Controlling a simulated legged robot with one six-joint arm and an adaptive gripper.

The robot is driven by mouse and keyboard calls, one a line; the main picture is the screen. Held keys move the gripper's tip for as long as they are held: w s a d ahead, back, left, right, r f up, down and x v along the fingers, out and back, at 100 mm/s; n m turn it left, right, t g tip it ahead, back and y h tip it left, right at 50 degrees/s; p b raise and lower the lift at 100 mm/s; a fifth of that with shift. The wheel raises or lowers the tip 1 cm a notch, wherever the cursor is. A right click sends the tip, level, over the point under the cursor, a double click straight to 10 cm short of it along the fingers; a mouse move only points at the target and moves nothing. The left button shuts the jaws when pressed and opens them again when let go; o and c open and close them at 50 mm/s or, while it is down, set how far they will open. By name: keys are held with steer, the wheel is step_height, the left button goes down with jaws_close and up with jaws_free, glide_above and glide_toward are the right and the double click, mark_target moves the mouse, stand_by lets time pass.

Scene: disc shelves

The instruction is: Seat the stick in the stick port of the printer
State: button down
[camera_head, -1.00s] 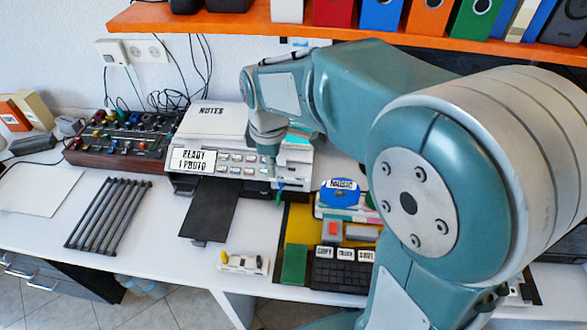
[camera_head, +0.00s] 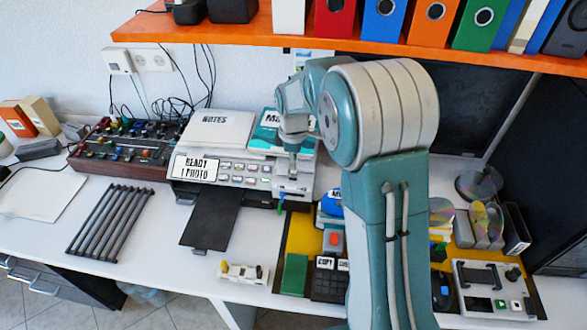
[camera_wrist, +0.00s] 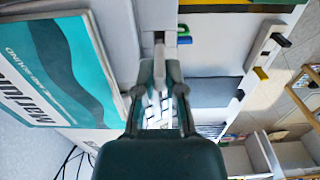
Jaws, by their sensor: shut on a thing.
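The printer (camera_head: 222,167) stands at the back of the desk, its panel reading "READY 1 PHOTO". My gripper (camera_head: 292,168) is over its front right part, pointing down. In the wrist view my gripper (camera_wrist: 160,70) is shut around a narrow pale piece (camera_wrist: 159,48), which seems to be the stick. The lower end of that piece and the stick port cannot be made out. A small blue and green item (camera_head: 281,200) shows below the printer's front right. It also shows in the wrist view (camera_wrist: 184,40), right of the pale piece and apart from my fingers.
A "Notes" pad (camera_head: 215,130) and a teal magazine (camera_head: 268,135) lie on the printer. A black tray (camera_head: 210,220) juts from its front. The orange shelf (camera_head: 330,38) hangs above.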

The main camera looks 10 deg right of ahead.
mark_target(293, 172)
step_height(293, 172, down, 4)
steer(key=shift+w+a+r, duration=0.1)
steer(key=shift+a+r, duration=0.05)
steer(key=shift+r, duration=0.1)
steer(key=c, duration=0.7)
jaws_free()
